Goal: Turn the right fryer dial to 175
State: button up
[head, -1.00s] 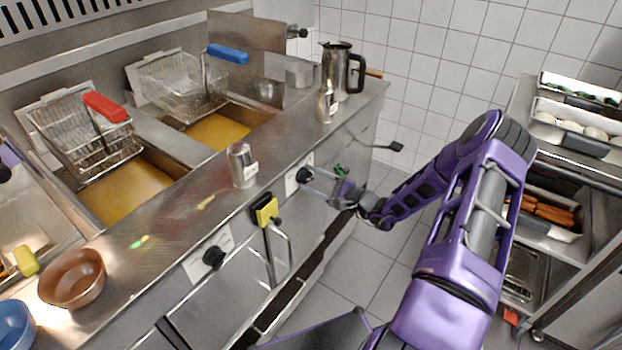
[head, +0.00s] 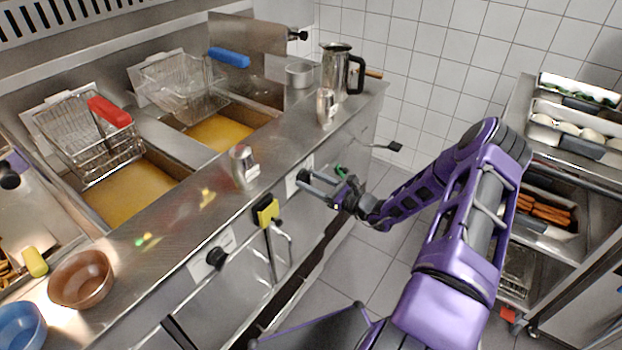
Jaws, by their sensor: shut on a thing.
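The right fryer dial (head: 303,176) is a small black knob on a white plate on the fryer's steel front. My gripper (head: 308,182) reaches it from the right, with its two grey fingers closed on the knob. The fingers partly hide the dial, and its marks are too small to read. The left fryer dial (head: 216,257) is a black knob on a white plate further left on the same front, with nothing touching it.
A yellow-headed tool (head: 267,212) hangs on the front between the dials. A steel shaker (head: 243,165), a small canister (head: 326,106) and a jug (head: 336,72) stand on the counter. A rack with trays (head: 570,145) stands right of my arm.

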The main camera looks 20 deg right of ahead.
jog(key=m+p, duration=0.1)
jog(key=m, duration=0.5)
jog(key=shift+m, duration=0.3)
jog(key=m+p, duration=0.1)
jog(key=m, duration=0.4)
jog(key=shift+m, duration=0.4)
jog(key=o, duration=1.4)
jog(key=shift+c, duration=0.2)
jog(key=shift+s, duration=0.15)
jog(key=v, duration=1.7)
jog(key=shift+s, duration=0.1)
